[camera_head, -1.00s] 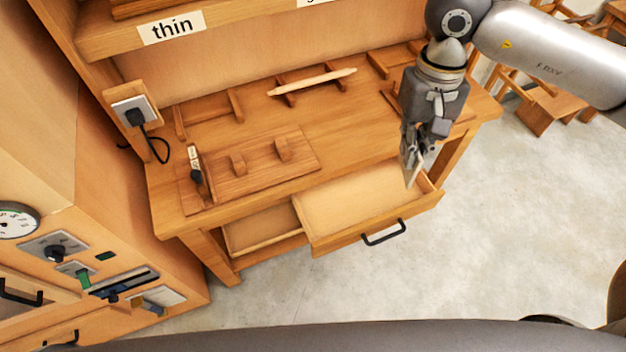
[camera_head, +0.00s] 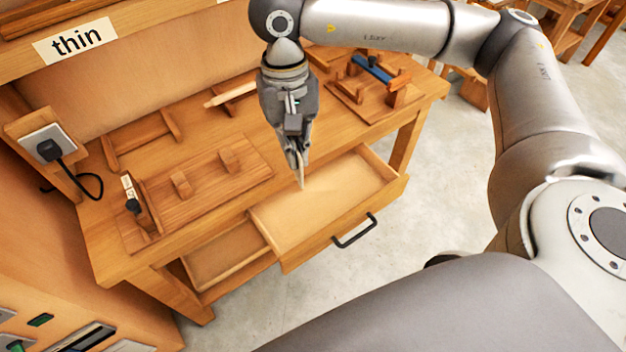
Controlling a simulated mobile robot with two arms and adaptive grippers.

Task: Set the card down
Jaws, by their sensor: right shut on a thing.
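My right gripper (camera_head: 299,160) points down above the back part of the open drawer (camera_head: 275,212) in the workbench. It is shut on the card (camera_head: 301,180), which shows only as a thin pale sliver below the fingertips, nearly edge-on. The fingers hide the rest of the card. I cannot tell whether the card touches the drawer floor. My left gripper is not in view.
The workbench (camera_head: 100,235) holds a wooden fixture (camera_head: 215,190) at left, a pale rod (camera_head: 230,94) at the back and a fixture with a blue piece (camera_head: 371,69) at right. A socket with a plug (camera_head: 48,148) is at far left. The drawer interior looks empty.

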